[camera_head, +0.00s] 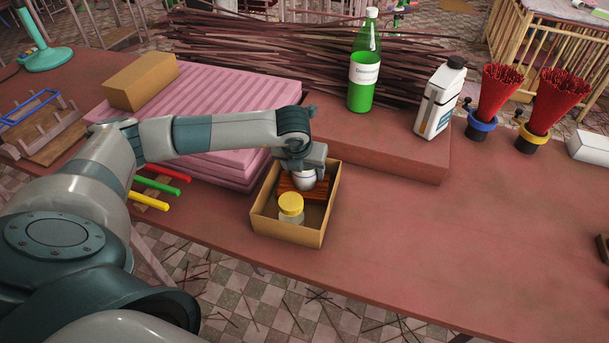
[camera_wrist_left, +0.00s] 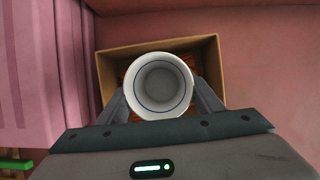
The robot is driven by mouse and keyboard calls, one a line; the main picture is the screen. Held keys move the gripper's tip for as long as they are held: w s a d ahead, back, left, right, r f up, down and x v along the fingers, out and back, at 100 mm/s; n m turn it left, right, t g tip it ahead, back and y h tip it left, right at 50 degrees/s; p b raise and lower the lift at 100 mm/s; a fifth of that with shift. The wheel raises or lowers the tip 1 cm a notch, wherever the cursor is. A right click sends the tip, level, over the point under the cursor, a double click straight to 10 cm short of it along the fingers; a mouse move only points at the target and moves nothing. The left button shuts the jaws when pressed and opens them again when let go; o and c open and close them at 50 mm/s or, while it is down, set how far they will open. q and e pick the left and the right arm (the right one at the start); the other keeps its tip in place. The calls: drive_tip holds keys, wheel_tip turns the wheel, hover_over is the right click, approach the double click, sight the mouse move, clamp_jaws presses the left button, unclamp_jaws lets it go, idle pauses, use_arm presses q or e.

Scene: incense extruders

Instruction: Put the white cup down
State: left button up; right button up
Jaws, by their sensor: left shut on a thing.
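The white cup (camera_wrist_left: 159,86) shows in the left wrist view from above, with a thin blue ring inside its rim. My left gripper (camera_wrist_left: 160,100) has one finger on each side of it and is shut on it. In the head view, the cup (camera_head: 304,180) is in or just above a cardboard box (camera_head: 287,237), below my left gripper (camera_head: 305,170). I cannot tell whether its base touches anything. Under and beside it in the box is a brown-red slatted piece (camera_head: 291,188). My right gripper is not in view.
A yellow-lidded jar (camera_head: 291,204) stands in the box's near part. Pink corrugated sheets (camera_head: 215,95) lie left of the box. A raised slab behind bears a green bottle (camera_head: 364,75) and a white bottle (camera_head: 438,100). The table (camera_head: 420,240) right of the box is clear.

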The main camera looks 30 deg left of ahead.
use_arm(q)
wheel_tip(320, 180, down, 2)
drive_tip(key=shift+f+p, duration=0.25)
drive_tip(key=shift+p, duration=0.1)
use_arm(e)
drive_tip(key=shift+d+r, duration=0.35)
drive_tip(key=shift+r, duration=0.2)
use_arm(q)
drive_tip(key=shift+f, duration=0.2)
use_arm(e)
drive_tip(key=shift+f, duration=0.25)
use_arm(q)
drive_tip(key=o, duration=1.2)
drive_tip(key=shift+r, duration=0.15)
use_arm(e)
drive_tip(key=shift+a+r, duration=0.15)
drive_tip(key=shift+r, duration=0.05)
